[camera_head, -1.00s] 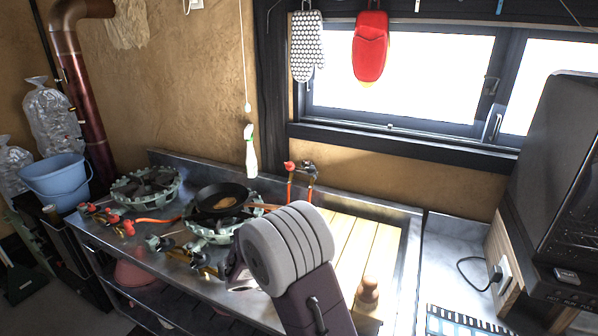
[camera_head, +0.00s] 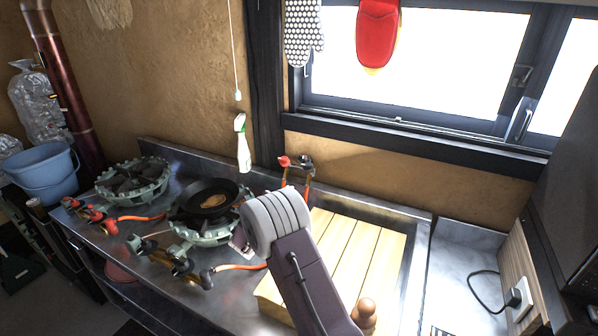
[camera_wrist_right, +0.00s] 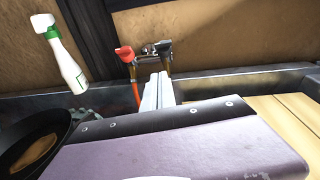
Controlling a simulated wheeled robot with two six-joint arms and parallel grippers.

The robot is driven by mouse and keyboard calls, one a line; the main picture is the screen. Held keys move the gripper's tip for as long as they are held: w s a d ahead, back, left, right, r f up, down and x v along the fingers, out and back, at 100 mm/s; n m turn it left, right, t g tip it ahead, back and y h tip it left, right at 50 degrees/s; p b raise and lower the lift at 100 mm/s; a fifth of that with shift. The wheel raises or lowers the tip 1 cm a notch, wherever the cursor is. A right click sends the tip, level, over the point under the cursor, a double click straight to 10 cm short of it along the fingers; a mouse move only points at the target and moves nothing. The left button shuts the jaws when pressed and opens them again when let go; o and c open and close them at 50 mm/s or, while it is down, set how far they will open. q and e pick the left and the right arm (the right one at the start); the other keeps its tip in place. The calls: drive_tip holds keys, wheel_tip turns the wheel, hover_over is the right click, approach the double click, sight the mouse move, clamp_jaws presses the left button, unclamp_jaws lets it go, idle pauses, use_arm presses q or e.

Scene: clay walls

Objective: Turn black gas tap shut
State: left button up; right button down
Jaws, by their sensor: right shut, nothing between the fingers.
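A gas tap fitting stands at the wall behind the counter, with a red handle (camera_head: 284,161) on its left and a black tap (camera_head: 306,161) on its right. Orange hoses run down from it. In the right wrist view the red handle (camera_wrist_right: 125,54) and the black tap (camera_wrist_right: 163,47) show just beyond my fingers. My right gripper (camera_wrist_right: 158,82) is shut and empty, below the black tap in that picture; I cannot tell whether it touches. In the head view my grey wrist mostly hides the gripper. My left gripper is out of view.
A frying pan (camera_head: 212,198) sits on a green burner (camera_head: 205,235) left of my arm, with another burner (camera_head: 135,183) farther left. Wooden slats (camera_head: 345,240) lie right of the arm. More taps line the counter front.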

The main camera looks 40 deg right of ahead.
sight(302, 165)
drive_tip(key=r+p+x, duration=0.1)
drive_tip(key=r+x, duration=0.1)
drive_tip(key=x, duration=0.8)
drive_tip(key=shift+w+r+p, duration=0.2)
drive_tip(key=shift+r+p, duration=0.05)
drive_tip(key=shift+p, duration=0.1)
drive_tip(key=shift+d, duration=0.15)
drive_tip(key=shift+w+d+r+b, duration=0.1)
drive_tip(key=shift+w+r+b, duration=0.3)
drive_tip(key=shift+b, duration=0.55)
drive_tip(key=shift+s, duration=0.1)
